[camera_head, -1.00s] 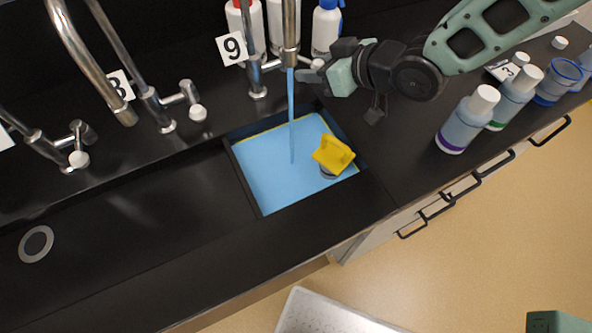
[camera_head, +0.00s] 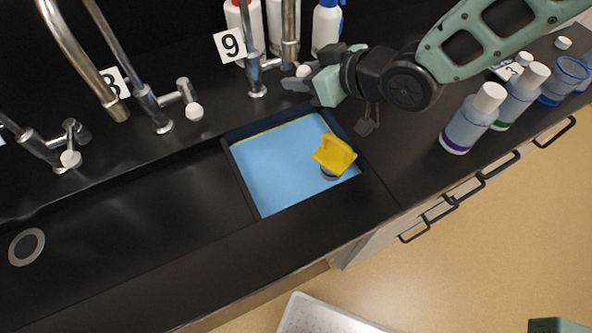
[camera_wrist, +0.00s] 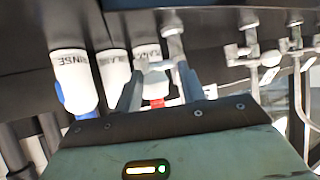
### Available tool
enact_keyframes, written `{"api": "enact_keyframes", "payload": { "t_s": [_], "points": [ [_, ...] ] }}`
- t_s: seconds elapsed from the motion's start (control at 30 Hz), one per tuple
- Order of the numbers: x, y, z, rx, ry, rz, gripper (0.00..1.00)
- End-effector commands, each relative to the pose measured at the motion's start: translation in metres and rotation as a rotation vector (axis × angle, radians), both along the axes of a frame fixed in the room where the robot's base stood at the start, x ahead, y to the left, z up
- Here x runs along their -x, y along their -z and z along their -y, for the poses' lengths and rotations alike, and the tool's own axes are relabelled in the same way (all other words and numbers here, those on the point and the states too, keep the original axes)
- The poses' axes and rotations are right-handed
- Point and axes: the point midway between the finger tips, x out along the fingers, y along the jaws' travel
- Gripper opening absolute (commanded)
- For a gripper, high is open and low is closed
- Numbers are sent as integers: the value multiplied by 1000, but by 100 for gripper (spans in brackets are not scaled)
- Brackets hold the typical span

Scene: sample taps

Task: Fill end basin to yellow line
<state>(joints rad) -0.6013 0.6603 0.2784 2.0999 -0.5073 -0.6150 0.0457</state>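The end basin (camera_head: 244,182) is at the right end of the black sink and holds light-blue water (camera_head: 285,170). A yellow line (camera_head: 270,131) shows along its back wall, just above the water surface. A yellow piece on a grey round base (camera_head: 335,154) stands in the basin's right part. Tap 9 (camera_head: 290,40) hangs over the basin; no stream comes from its spout. My gripper (camera_head: 300,80) is at the tap's lever (camera_head: 303,70), to the right of the tap body. In the wrist view its fingers (camera_wrist: 160,92) are apart, with the lever near them; contact is unclear.
Several white bottles (camera_head: 326,28) stand behind the tap. Other bottles (camera_head: 474,118) and a blue beaker (camera_head: 562,80) stand on the right counter. Tap 8 (camera_head: 150,100) and another tap are to the left. A white perforated tray (camera_head: 320,315) is below the counter edge.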

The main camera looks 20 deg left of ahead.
Motion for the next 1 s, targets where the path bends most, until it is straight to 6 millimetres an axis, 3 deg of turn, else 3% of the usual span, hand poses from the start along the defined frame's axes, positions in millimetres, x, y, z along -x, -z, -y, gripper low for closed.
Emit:
{"api": "enact_keyframes", "payload": {
  "t_s": [0.27, 0.8, 1.0],
  "points": [
    [-6, -3, 4, 0, 1, 0, 40],
    [9, -33, 53, 0, 1, 0, 40],
    [12, -36, 60, -1, 0, 0, 40]
  ]
}}
